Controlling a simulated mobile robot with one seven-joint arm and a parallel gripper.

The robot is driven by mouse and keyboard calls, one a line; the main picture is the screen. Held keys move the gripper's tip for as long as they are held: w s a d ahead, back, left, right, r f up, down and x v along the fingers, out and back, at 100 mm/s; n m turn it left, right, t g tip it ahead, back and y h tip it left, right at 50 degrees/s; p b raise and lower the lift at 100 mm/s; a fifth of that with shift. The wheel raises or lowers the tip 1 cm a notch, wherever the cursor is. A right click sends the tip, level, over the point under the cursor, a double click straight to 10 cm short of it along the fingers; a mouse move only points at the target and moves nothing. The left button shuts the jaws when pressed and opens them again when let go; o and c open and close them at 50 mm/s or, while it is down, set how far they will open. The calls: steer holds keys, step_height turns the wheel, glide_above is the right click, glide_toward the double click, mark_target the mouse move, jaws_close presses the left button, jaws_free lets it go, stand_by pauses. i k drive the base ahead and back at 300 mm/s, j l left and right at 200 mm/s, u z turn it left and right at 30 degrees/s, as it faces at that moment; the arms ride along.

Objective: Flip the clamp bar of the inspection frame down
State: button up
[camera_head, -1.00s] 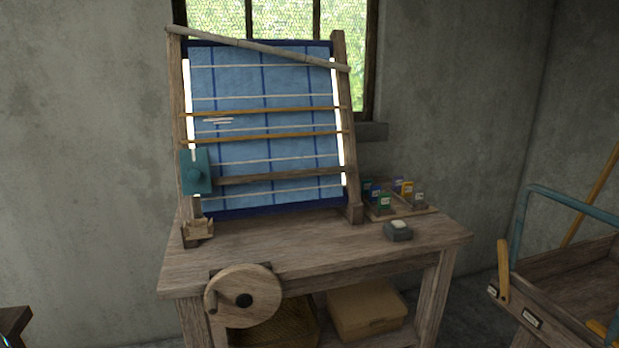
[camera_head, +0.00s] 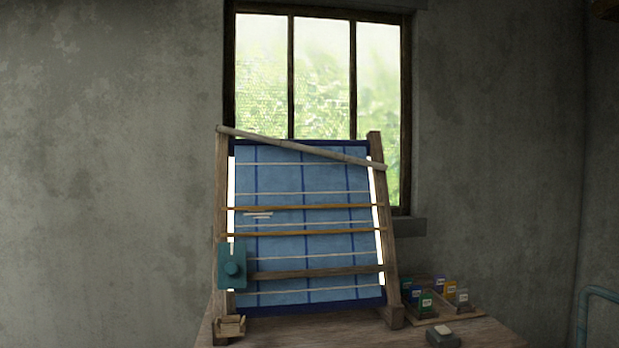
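The inspection frame (camera_head: 390,247) stands on the wooden table in front of the window, with blue checked cloth (camera_head: 305,183) stretched in it. A pale round bar (camera_head: 300,147), which looks like the clamp bar, slants across the frame's top, high at the left post and lower at the right post. I cannot tell which end is hinged. A thin wooden bar (camera_head: 315,272) crosses the lower cloth. My gripper is not in view.
The table top (camera_head: 370,333) shows only at the bottom edge. A tray of several small coloured blocks (camera_head: 436,297) lies right of the frame, with a grey block (camera_head: 442,336) before it. The window (camera_head: 320,75) and bare wall are behind.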

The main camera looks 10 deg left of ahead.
mark_target(222, 129)
steer(key=i+j+z, duration=0.8)
